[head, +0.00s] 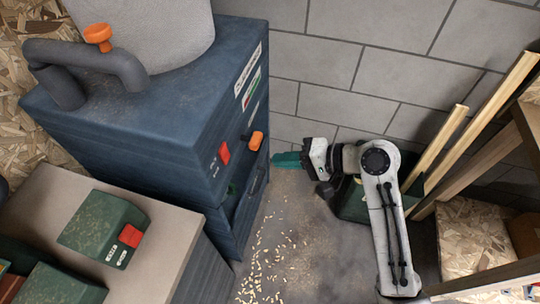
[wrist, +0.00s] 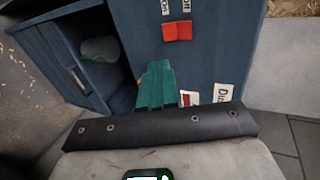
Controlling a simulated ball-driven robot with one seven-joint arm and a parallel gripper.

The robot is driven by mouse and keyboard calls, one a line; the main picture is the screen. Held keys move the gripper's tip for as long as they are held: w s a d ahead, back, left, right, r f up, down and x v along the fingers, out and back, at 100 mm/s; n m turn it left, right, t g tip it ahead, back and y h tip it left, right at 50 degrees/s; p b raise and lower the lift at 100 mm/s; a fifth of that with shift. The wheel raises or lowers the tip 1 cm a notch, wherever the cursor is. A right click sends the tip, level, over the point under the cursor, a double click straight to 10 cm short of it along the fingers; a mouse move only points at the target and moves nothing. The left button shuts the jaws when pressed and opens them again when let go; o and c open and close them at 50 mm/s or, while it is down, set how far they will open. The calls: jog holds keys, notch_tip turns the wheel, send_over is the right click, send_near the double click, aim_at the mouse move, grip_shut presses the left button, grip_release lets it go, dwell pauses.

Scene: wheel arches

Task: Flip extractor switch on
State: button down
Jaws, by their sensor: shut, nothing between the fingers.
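The extractor is a blue cabinet (head: 140,130) at the left in the head view. A red rocker switch (head: 224,152) sits on its right-hand face. The switch also shows in the wrist view, at the top on the blue panel (wrist: 177,31), with small white labels beside it. I cannot tell its position. My gripper (head: 277,159) is right of the cabinet, its teal fingers pointing left toward it. In the wrist view the fingers are together and empty, below the switch in the picture and apart from it. I cannot tell whether they touch the panel.
An orange lever (head: 257,141) sticks out near my fingers. The cabinet has an open compartment (wrist: 70,65) with a green thing inside. A bench (head: 165,225) holds a green box (head: 95,220) with another red switch. Timber leans at the right. Floor between bench and arm is clear except wood chips.

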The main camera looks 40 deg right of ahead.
send_near(228, 158)
jog(key=x, duration=0.5)
jog(key=shift+w+a+f+p, duration=0.3)
jog(key=shift+w+a+p, duration=0.15)
jog(key=shift+w, duration=0.05)
jog(key=shift+w+a+p, duration=0.15)
jog(key=shift+w+p, duration=0.05)
jog(key=shift+p, duration=0.1)
jog(key=shift+f, duration=0.1)
jog(key=shift+r+p, duration=0.8)
jog(key=shift+r, duration=0.05)
